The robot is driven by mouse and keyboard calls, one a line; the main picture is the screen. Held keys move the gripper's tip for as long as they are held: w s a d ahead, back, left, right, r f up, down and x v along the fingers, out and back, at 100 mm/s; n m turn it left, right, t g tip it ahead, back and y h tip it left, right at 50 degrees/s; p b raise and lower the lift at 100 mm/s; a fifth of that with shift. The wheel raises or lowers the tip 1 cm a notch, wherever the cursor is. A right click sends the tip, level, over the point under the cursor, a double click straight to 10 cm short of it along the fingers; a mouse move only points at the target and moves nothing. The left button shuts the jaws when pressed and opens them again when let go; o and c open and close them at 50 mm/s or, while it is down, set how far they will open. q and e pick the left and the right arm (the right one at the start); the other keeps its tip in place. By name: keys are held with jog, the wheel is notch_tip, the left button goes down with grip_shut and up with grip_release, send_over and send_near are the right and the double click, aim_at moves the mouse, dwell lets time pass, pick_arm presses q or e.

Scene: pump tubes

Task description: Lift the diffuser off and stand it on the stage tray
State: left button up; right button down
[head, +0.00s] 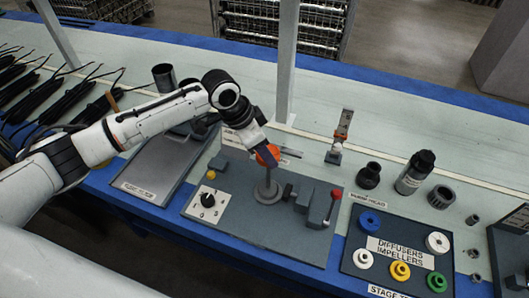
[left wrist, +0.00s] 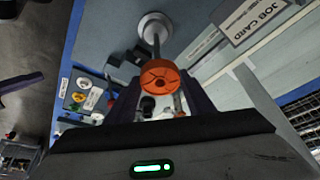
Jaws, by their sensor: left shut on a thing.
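The orange diffuser (head: 266,156) is at the upper end of an upright grey post with a round foot (head: 268,193). My left gripper (head: 270,151) is shut on it from above. In the left wrist view the orange diffuser (left wrist: 160,76) sits between my left fingers (left wrist: 160,88), and the post runs from it to its pale foot (left wrist: 154,27). I cannot tell whether the post's tip is still inside it. The stage tray (head: 345,262) is at the lower right, holding blue, white, yellow and green round parts. My right gripper is not in view.
The post stands on a dark fixture plate (head: 240,226) with a dial (head: 207,204) and a red-knobbed lever (head: 335,195). Black cylinders (head: 369,175) and a bottle (head: 414,172) stand behind the tray. A slanted grey tray (head: 150,165) lies left. A pale upright post (head: 287,65) rises behind.

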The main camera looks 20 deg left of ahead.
aim_at(272, 151)
pick_arm(q)
jog(key=shift+r, duration=1.75)
